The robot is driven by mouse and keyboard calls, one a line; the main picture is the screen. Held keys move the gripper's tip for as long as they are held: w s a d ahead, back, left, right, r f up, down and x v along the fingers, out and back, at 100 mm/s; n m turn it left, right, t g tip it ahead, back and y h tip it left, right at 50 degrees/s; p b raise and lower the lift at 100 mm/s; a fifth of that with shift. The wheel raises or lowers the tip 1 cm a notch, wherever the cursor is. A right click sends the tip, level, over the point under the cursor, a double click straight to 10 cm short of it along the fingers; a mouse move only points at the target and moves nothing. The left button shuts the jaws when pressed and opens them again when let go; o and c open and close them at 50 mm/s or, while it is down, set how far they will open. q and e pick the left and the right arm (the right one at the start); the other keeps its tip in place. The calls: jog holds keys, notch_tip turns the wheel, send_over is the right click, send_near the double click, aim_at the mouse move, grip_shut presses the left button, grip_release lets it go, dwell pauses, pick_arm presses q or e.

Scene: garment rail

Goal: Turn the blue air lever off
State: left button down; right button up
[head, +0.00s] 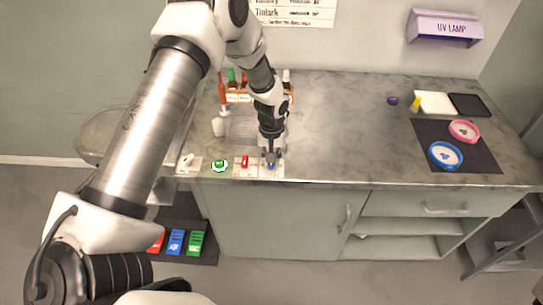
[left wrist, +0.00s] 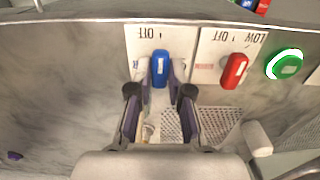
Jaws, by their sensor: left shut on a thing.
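The blue air lever (left wrist: 160,66) stands on a white plate marked OFF (left wrist: 148,34) at the bench's front edge. In the head view the blue lever (head: 271,164) shows only in small part under my gripper. My left gripper (left wrist: 160,88) is shut on the blue lever, with one finger on each side of it. In the head view my left gripper (head: 271,153) points down at the bench's front edge. My right gripper is not in view.
A red lever (left wrist: 234,70) and a green round button (left wrist: 285,64) stand beside the blue lever. A bottle rack (head: 238,97) is behind. The middle of the bench is clear.

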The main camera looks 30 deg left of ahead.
pick_arm(q)
jog(key=shift+f, duration=0.1)
dwell(0.4)
jog(key=c, duration=1.3)
grip_release()
jog(key=shift+o, duration=1.1)
notch_tip(320, 180, up, 12)
